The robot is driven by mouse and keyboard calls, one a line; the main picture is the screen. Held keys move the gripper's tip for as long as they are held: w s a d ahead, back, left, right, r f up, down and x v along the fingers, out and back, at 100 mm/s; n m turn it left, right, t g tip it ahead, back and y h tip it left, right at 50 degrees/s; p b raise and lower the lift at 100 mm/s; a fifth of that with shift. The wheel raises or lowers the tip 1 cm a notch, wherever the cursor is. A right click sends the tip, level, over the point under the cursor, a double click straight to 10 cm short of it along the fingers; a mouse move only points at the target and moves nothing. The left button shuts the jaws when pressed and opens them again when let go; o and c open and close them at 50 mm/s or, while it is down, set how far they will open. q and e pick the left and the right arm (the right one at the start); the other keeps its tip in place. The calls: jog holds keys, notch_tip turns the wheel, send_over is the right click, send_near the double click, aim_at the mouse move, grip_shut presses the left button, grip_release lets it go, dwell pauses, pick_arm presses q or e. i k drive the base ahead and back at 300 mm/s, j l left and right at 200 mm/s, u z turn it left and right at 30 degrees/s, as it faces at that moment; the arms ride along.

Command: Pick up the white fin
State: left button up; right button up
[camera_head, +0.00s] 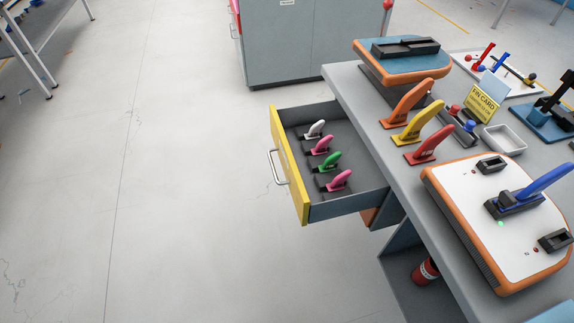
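A small white fin (316,128) stands in a dark holder inside the open drawer (319,212). It is at the far end of a row, just beyond a pink fin (322,146). A green fin (330,161) and another pink fin (340,180) follow toward the near end of the drawer. Nothing is touching the white fin from above. Neither of my grippers shows in the head view.
The yellow-fronted drawer sticks out left from the grey workbench (350,88). Orange, yellow and red fins (429,146) stand on the bench. A white-and-orange board (470,186) holds a blue fin (545,181). A grey cabinet (313,48) stands behind; the left floor is clear.

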aim_at(313, 133)
jog(key=z, duration=0.75)
jog(key=i+j+z, duration=0.15)
jog(key=j+z, duration=0.25)
jog(key=i+j+z, duration=0.1)
jog(key=j+z, duration=1.05)
